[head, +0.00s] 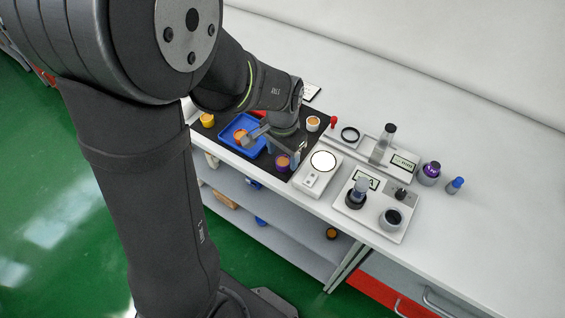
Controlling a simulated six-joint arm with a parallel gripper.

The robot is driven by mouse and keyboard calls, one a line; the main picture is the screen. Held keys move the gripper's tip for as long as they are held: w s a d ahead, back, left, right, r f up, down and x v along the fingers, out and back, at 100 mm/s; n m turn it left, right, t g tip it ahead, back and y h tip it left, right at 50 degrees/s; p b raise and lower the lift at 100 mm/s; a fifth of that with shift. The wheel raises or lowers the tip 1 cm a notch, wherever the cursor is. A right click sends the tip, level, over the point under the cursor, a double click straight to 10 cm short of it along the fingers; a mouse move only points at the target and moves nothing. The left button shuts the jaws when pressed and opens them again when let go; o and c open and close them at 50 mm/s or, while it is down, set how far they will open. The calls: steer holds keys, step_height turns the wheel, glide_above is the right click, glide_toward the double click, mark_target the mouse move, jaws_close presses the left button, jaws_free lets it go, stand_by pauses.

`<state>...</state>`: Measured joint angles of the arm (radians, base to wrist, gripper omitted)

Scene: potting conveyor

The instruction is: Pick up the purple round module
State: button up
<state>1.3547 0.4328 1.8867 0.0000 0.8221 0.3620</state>
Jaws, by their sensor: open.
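A purple round module (282,163) with an orange-brown top stands on the black mat (262,172), near its front right edge. My gripper (281,153) is open, with its fingers spread just above and behind this module in the picture. Whether the fingers reach down around it cannot be told from this angle. Nothing shows between the fingers as held.
A blue tray (228,143) with an orange round part is left of my gripper. A yellow part (207,119) and a white, orange-topped part (312,123) stand on the mat. A white device (312,183) with a round plate is close on the right; further instruments stand beyond.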

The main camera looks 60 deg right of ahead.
mark_target(283, 164)
steer(key=shift+f, duration=1.4)
steer(key=shift+c, duration=0.4)
steer(key=c, duration=1)
steer(key=shift+o, duration=0.2)
steer(key=shift+r, duration=0.2)
